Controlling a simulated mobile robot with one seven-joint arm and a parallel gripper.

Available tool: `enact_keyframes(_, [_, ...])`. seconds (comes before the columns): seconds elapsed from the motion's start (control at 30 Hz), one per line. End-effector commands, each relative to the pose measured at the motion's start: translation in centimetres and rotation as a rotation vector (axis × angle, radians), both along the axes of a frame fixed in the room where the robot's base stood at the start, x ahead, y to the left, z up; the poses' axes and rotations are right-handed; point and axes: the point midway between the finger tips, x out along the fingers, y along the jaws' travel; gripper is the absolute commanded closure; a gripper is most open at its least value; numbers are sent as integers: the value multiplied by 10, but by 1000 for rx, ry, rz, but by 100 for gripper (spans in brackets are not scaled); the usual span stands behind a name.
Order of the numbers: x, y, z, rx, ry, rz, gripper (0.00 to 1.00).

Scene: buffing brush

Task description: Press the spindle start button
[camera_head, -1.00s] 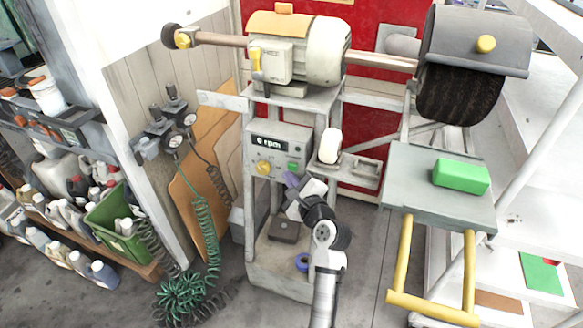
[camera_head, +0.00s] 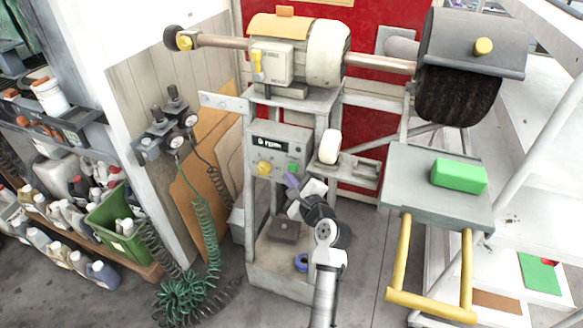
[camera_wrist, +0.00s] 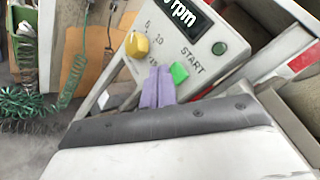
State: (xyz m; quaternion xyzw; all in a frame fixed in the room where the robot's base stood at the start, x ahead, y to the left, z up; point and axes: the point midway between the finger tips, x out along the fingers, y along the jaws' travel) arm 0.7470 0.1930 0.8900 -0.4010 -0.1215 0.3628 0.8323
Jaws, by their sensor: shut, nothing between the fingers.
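The control panel (camera_head: 278,152) stands under the motor, with a display reading "0 rpm" in the wrist view. In the head view my gripper (camera_head: 290,180) is just below the button. I cannot tell whether the fingers touch the panel.
A small dark green round light (camera_wrist: 219,48) is on the panel. The motor (camera_head: 300,55) is above, with a dark buffing brush (camera_head: 458,95) to the right. A grey shelf (camera_head: 410,185) holds a green block (camera_head: 459,176). Coiled green hose (camera_head: 185,300) lies left.

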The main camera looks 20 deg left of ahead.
Motion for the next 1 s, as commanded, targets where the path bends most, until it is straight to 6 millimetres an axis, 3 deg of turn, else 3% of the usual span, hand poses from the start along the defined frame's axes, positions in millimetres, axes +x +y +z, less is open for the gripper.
enact_keyframes(0.03, [15,-9,16,23,-23,-37,100])
enact_keyframes(1.0, [8,-9,20,22,-22,-38,100])
